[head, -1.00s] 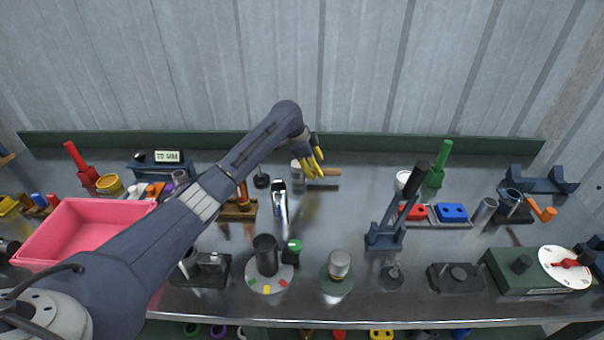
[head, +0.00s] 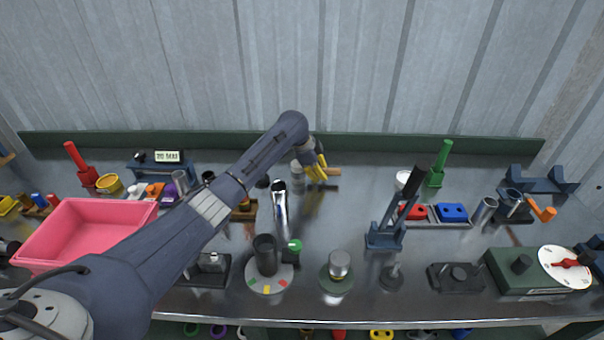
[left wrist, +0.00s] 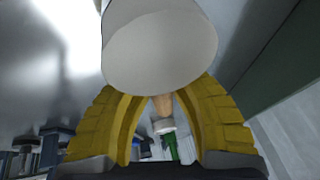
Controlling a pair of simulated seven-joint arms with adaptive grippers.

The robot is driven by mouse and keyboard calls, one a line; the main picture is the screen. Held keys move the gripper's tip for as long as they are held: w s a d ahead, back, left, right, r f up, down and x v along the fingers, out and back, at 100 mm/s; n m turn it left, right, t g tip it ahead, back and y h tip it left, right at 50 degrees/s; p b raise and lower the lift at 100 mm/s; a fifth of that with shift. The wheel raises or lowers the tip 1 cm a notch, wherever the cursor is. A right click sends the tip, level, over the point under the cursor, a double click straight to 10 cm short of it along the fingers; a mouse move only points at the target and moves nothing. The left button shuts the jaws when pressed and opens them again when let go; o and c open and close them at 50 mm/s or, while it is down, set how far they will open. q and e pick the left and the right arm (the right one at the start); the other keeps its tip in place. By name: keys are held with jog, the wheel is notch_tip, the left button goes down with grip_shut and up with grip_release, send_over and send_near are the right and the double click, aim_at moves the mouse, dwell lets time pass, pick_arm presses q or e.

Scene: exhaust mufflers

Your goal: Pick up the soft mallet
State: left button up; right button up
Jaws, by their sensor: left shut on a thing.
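The soft mallet lies near the back of the bench, a little right of my left arm. Its tan handle (head: 332,171) sticks out to the right of my left gripper (head: 318,172), and its pale head (head: 298,171) is to the left. In the left wrist view the white round mallet head (left wrist: 160,52) fills the top middle, with the tan handle (left wrist: 163,104) running away behind it. The yellow fingers are shut on the handle, just beside the head. Whether the mallet touches the bench is unclear. My right gripper is not in view.
A chrome tube (head: 280,208) stands just left of and in front of the mallet. A lever press (head: 385,235) and a white cup (head: 402,179) stand to the right. A pink bin (head: 85,203) is at left. The green back ledge (head: 400,145) runs behind; bench right of the handle is clear.

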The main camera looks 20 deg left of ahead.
pick_arm(q)
grip_shut()
jog(key=shift+r, duration=0.15)
